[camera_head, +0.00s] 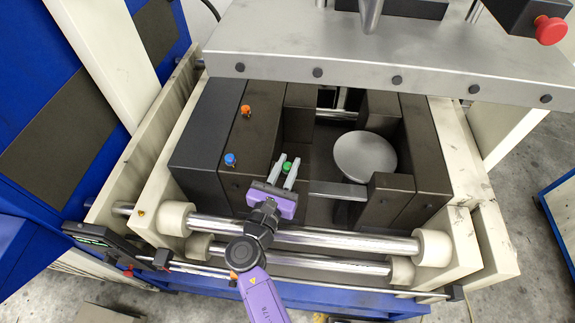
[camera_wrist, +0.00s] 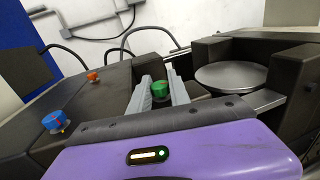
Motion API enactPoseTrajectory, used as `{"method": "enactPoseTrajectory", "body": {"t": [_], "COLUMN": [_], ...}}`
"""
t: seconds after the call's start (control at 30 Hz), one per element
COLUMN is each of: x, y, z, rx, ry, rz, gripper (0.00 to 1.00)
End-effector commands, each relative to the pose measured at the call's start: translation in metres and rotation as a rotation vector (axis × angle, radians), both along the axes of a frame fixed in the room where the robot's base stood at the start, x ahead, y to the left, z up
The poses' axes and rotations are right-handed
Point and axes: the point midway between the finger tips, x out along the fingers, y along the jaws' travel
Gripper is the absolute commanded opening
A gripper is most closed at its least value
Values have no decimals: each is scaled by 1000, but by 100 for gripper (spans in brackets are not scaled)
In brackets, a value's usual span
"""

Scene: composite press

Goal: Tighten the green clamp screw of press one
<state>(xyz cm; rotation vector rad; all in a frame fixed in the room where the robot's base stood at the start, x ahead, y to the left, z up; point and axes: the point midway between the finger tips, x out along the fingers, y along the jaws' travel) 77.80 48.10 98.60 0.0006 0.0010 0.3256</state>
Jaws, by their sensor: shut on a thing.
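The green clamp screw (camera_head: 287,167) sits on the dark block of the press, left of the round plate. It also shows in the wrist view (camera_wrist: 160,91) between the two grey fingers. My gripper (camera_head: 285,170) is over the block with its fingers on either side of the green screw, shut on it. In the wrist view the gripper (camera_wrist: 159,92) has one finger to the left and one to the right of the screw. The screw's lower part is hidden in both views.
A blue screw (camera_head: 230,159) and an orange screw (camera_head: 245,110) stand on the same dark block, left of my gripper. A round grey plate (camera_head: 365,157) lies to the right. A metal upper plate (camera_head: 390,55) overhangs the back. Chrome rollers (camera_head: 300,238) run across the front.

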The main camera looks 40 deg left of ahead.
Motion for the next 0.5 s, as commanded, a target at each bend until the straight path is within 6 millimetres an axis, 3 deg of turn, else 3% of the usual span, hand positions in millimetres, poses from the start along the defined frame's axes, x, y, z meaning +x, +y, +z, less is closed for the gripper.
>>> {"method": "enactPoseTrajectory", "body": {"t": [0.5], "x": [0], "y": [1], "z": [2], "rx": [2], "ry": [-3], "rz": [-216], "gripper": [0]}}
